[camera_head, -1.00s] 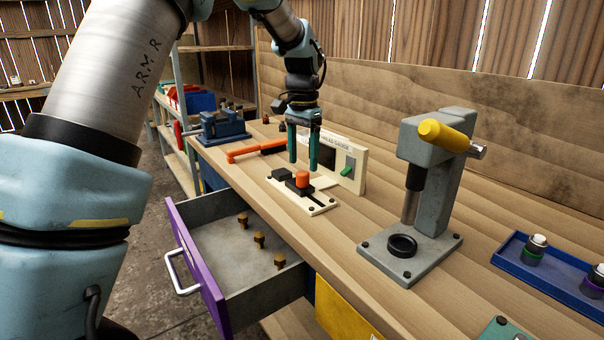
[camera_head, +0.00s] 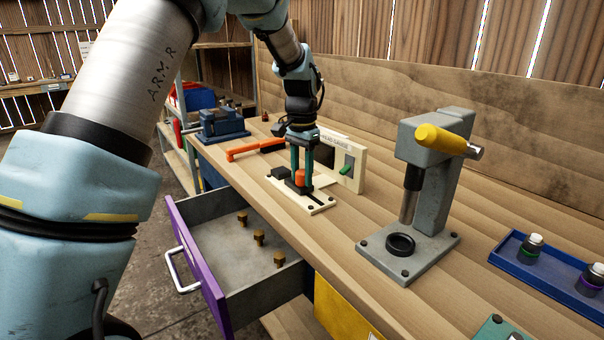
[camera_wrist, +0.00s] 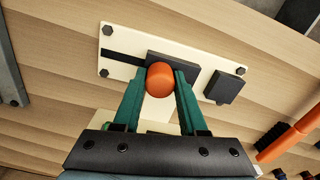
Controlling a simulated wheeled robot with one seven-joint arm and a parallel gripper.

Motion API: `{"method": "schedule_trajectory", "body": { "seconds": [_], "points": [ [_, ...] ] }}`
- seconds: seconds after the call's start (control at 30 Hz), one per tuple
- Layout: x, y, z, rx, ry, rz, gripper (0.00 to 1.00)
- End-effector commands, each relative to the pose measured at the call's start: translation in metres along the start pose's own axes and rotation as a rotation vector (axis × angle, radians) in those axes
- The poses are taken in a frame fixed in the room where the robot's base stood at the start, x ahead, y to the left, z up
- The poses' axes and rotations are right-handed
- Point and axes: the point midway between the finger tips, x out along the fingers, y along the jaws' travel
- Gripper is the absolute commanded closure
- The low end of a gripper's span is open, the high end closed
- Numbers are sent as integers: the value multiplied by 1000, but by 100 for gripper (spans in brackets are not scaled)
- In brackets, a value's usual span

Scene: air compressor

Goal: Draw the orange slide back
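The orange slide knob (camera_wrist: 160,79) stands on a dark block (camera_wrist: 172,62) on a cream plate with a dark slot (camera_wrist: 122,55). In the head view the knob (camera_head: 300,176) shows low between my fingers. My gripper (camera_head: 301,186) points straight down over the plate. In the wrist view its green fingers (camera_wrist: 160,84) lie close against both sides of the knob, and it looks shut on it. The slot runs away from the block to the left in the wrist view. A separate dark block (camera_wrist: 225,87) sits at the other end of the plate. The exact finger contact is partly hidden.
A cream gauge panel with a green switch (camera_head: 348,166) stands just behind the plate. An orange-handled tool (camera_head: 245,152) lies to the left. A grey press (camera_head: 430,190) stands to the right. An open purple-fronted drawer (camera_head: 195,255) juts out in front of the bench.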

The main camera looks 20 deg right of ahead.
Motion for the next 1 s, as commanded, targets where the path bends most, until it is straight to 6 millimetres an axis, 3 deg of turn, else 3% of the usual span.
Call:
{"method": "schedule_trajectory", "body": {
  "seconds": [0.07, 0.33, 1.0],
  "points": [
    [0, 0, 0, 0, 0, 0, 70],
    [0, 0, 0, 0, 0, 0, 100],
    [0, 0, 0, 0, 1, 0, 100]
  ]
}}
